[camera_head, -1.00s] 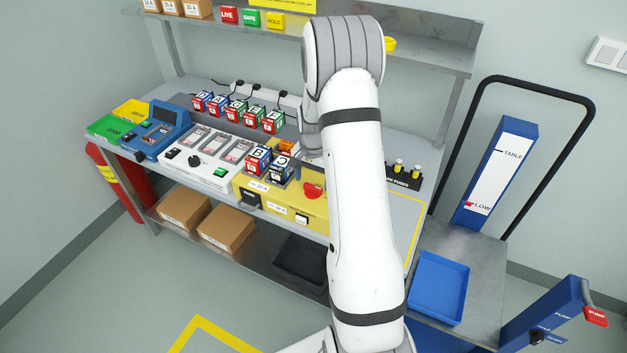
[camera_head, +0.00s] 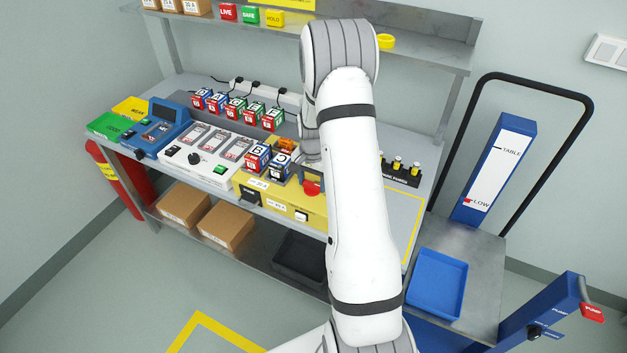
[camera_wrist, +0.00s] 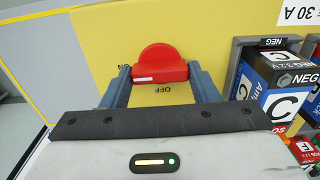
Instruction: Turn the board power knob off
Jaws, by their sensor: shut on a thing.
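The red board power knob (camera_wrist: 161,62) stands on the yellow board panel (camera_wrist: 98,35), with ON lettered to its left and OFF just below it in the wrist view. A white mark shows on the knob's near face, left of its middle. My gripper (camera_wrist: 160,72) has its two blue-grey fingers on either side of the knob's bar and is shut on it. In the head view the red knob (camera_head: 312,188) shows at the right part of the yellow board (camera_head: 283,204), just below my gripper (camera_head: 311,175). My arm hides the board's right end.
Battery blocks B (camera_head: 257,158) and C (camera_head: 280,167) sit in the board beside the knob; block C (camera_wrist: 275,85) is close right of my fingers in the wrist view. A white tester (camera_head: 190,158) and blue device (camera_head: 160,134) stand left. A fuse rack (camera_head: 401,172) stands right.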

